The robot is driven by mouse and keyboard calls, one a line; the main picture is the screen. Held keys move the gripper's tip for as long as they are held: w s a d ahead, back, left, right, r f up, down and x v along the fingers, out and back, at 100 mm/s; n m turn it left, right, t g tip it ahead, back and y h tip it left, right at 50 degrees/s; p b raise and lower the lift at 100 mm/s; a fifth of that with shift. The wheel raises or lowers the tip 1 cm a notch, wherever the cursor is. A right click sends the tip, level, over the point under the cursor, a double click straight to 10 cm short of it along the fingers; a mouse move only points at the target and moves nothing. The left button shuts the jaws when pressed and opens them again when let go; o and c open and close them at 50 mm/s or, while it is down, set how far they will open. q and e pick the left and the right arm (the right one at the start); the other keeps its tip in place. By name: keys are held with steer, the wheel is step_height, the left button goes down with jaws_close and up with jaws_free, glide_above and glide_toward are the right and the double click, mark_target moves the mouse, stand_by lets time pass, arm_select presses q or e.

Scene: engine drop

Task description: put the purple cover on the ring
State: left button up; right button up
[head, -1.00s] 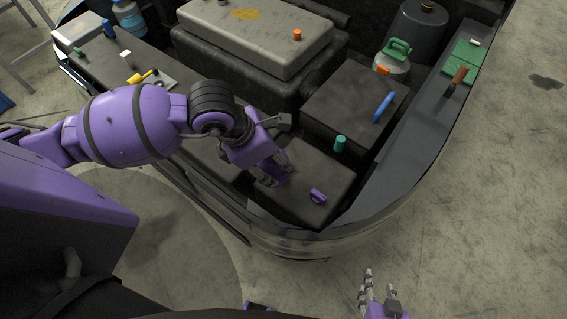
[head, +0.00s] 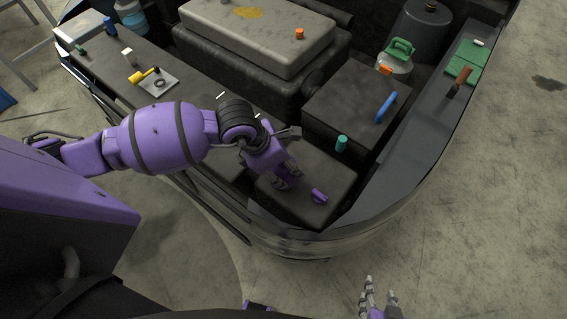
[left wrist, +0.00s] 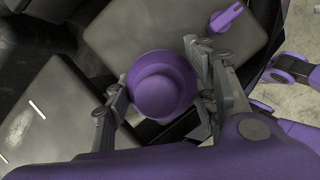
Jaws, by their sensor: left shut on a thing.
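The purple cover (left wrist: 162,92) is round and domed, held between the fingers of my left gripper (left wrist: 157,75) in the left wrist view. In the head view my left gripper (head: 289,177) is low over a dark box top at the front of the engine bay, and hides most of the cover. A dark ring (head: 160,83) shows on a small grey plate on the left ledge, apart from the gripper; I cannot tell if it is the task's ring. My right gripper (head: 379,296) is empty at the bottom edge, fingers apart.
A purple handle-like piece (head: 319,195) lies on the dark box top (head: 300,213), right of my left gripper. A teal cylinder (head: 341,143) stands behind it. A blue handle (head: 386,106) is on the right box. A yellow-handled tool (head: 144,76) lies by the plate.

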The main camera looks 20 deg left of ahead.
arm_select(q)
steer(key=o, duration=1.2)
steer(key=shift+f, duration=0.15)
steer(key=shift+r, duration=0.25)
steer(key=v, duration=1.2)
steer(key=shift+p, duration=0.3)
steer(key=shift+f, duration=0.1)
